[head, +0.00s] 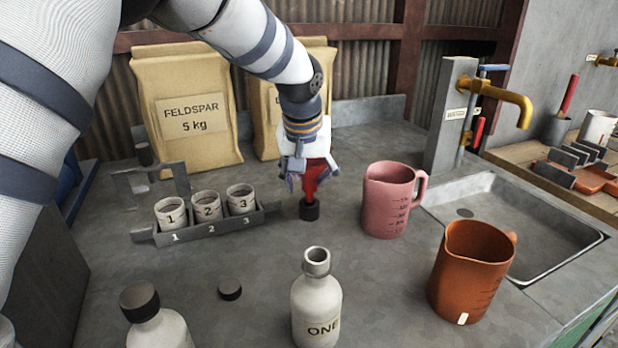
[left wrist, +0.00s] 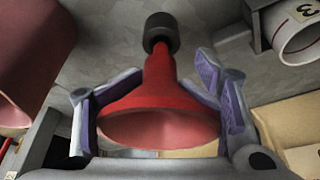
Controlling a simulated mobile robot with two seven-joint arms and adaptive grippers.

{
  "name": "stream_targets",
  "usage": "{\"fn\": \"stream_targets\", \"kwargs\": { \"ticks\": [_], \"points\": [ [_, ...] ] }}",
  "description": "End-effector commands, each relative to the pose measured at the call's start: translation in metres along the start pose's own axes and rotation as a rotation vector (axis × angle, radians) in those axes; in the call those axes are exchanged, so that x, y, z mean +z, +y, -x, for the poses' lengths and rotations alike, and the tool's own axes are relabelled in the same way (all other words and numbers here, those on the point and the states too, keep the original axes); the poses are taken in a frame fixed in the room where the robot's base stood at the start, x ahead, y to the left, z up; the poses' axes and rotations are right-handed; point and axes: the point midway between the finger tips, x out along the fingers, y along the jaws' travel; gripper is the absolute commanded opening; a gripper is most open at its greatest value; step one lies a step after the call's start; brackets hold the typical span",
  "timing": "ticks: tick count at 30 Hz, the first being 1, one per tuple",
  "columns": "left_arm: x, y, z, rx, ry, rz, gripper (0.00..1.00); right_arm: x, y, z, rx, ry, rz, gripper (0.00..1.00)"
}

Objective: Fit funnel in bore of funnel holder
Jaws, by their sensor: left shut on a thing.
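My left gripper (head: 308,170) is shut on the red funnel (head: 313,182), gripping its wide cone from both sides. In the left wrist view the funnel (left wrist: 160,105) sits between the purple-padded fingers (left wrist: 160,110), its wide mouth facing the camera and its spout pointing away. A short black cylinder, apparently the funnel holder (head: 310,211), is at the spout's lower end; it also shows in the left wrist view (left wrist: 161,32). The spout's end is hidden at the cylinder, and I cannot tell how deep it sits in the bore. My right gripper is not in view.
A rack (head: 210,230) with three numbered cups stands to the left. A pink jug (head: 388,205) is close on the right, with an orange jug (head: 470,270) by the sink (head: 530,225). Bottle ONE (head: 316,300), a capped bottle (head: 155,325) and a loose black cap (head: 230,289) are in front.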

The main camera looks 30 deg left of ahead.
Motion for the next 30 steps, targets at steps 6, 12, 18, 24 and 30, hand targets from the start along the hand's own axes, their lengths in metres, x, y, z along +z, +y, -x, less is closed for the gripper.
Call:
{"fn": "stream_targets", "kwargs": {
  "ticks": [6,12,18,24,30],
  "points": [
    [0.001,0.000,-0.003,-0.001,-0.001,0.000,0.21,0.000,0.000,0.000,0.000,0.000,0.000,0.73],
    [0.002,0.000,-0.006,-0.001,-0.001,0.000,0.21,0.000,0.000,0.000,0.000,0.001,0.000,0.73],
    [0.003,0.000,-0.008,0.000,0.000,0.000,0.21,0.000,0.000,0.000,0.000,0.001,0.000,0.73],
    [0.004,0.000,-0.011,0.000,0.000,0.000,0.21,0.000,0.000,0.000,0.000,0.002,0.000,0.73],
    [0.005,0.000,-0.014,-0.001,-0.001,0.000,0.21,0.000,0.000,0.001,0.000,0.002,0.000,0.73]
  ]
}}
